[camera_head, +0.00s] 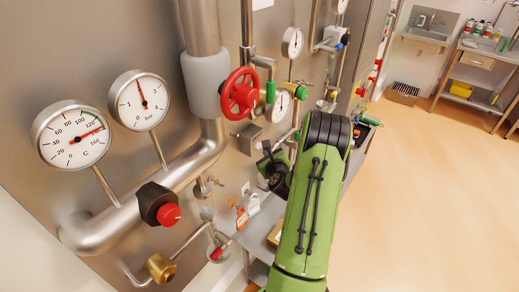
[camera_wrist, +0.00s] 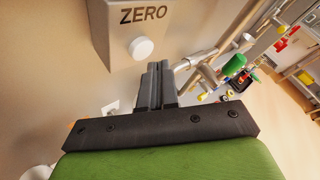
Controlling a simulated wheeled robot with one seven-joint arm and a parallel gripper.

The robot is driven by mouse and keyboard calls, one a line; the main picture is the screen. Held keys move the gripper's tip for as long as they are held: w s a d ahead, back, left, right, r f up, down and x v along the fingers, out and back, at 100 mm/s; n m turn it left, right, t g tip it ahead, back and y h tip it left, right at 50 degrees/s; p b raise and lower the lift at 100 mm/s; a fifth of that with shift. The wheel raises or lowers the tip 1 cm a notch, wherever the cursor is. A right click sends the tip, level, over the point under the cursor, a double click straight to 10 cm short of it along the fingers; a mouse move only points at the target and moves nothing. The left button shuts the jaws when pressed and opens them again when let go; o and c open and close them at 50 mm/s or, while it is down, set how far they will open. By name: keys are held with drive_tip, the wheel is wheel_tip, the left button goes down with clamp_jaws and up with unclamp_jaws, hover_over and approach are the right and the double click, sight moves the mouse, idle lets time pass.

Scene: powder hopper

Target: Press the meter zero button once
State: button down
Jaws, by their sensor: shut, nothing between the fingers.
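The meter zero button (camera_wrist: 141,48) is a round white knob on the lower part of a grey box (camera_wrist: 125,20) marked "ZERO", at the top of the wrist view. My gripper (camera_wrist: 158,70) is shut and empty. Its fingertips are just right of and slightly below the button in the wrist view. I cannot tell whether they touch it, but a small gap seems to show. In the head view my green arm hides the gripper's tips, and I cannot make out the button there.
Pipes with a green-handled valve (camera_wrist: 234,65) stand to the right of my gripper in the wrist view. In the head view, a red handwheel (camera_head: 240,93), two dial gauges (camera_head: 140,100) and a red knob (camera_head: 168,214) line the panel. The floor (camera_head: 430,200) at right is clear.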

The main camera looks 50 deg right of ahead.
drive_tip(key=s+b, duration=0.5)
drive_tip(key=shift+d, duration=0.25)
idle(0.9)
